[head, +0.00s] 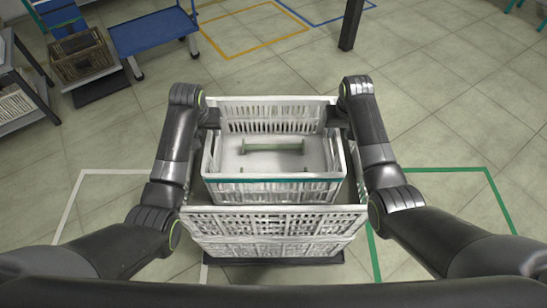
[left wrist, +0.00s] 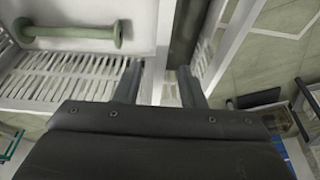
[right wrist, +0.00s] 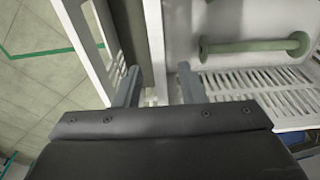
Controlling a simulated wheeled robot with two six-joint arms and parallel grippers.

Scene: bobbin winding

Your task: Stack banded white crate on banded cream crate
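A white crate with a teal band (head: 275,181) sits within the outline of a larger pale slatted crate (head: 275,222); I cannot tell whether it rests on anything. A green bobbin (head: 272,146) lies inside the banded crate and shows in both wrist views. My left gripper (left wrist: 160,66) is at the crate's left side, fingers apart either side of a white wall. My right gripper (right wrist: 160,67) is at the right side in the same way, fingers apart around a wall. No cream crate with a band is clearly seen.
The larger crate stands on a dark base. A blue cart (head: 155,30) and a brown basket (head: 80,58) on a low stand are at the far left. A dark post (head: 351,25) stands behind. Green, white, yellow and blue lines mark the floor; the right side is clear.

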